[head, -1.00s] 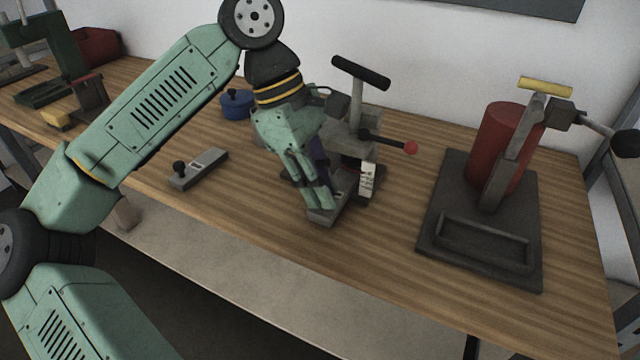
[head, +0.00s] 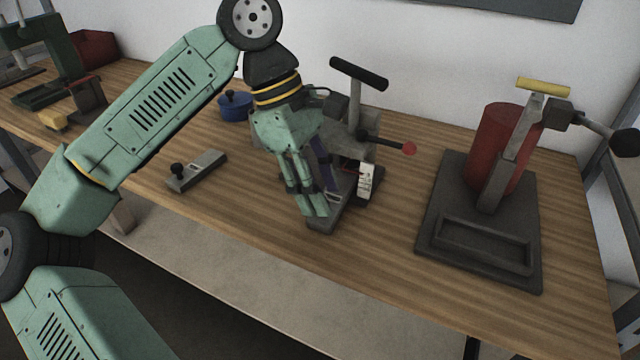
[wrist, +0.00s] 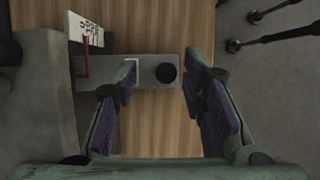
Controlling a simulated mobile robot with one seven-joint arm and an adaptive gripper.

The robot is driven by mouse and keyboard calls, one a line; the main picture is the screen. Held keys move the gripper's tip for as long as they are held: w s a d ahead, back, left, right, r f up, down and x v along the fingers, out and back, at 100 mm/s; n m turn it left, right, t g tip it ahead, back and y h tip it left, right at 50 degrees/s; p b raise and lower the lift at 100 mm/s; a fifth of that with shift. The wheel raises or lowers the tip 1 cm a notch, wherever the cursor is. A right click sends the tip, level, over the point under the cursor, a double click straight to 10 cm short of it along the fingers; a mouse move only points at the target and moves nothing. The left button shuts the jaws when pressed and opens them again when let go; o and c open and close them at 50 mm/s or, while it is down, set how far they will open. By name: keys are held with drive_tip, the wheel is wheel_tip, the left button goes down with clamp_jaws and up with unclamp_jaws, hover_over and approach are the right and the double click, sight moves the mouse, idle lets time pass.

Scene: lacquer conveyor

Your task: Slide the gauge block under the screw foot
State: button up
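A flat grey bar with a round dark knob, which looks like the gauge block (wrist: 150,74), reaches out from the device at left in the wrist view. A white square outline marks it beside the knob. Its front end shows below my fingers in the head view (head: 322,226). My gripper (wrist: 163,98) is open, with one finger on each side of the knob and gaps showing. It also shows in the head view (head: 310,205). The screw device (head: 356,125) has a black T-handle on top. Its screw foot is hidden, so I cannot tell whether the bar is under it.
A similar grey knobbed block (head: 205,169) lies on the bench to the left. A white marked scale (head: 366,181) and a red-tipped lever (head: 409,148) stand close to my gripper. A red cylinder press (head: 493,145) is at right, a blue pot (head: 236,107) behind.

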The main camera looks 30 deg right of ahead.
drive_tip(key=v, duration=1.2)
idle(0.3)
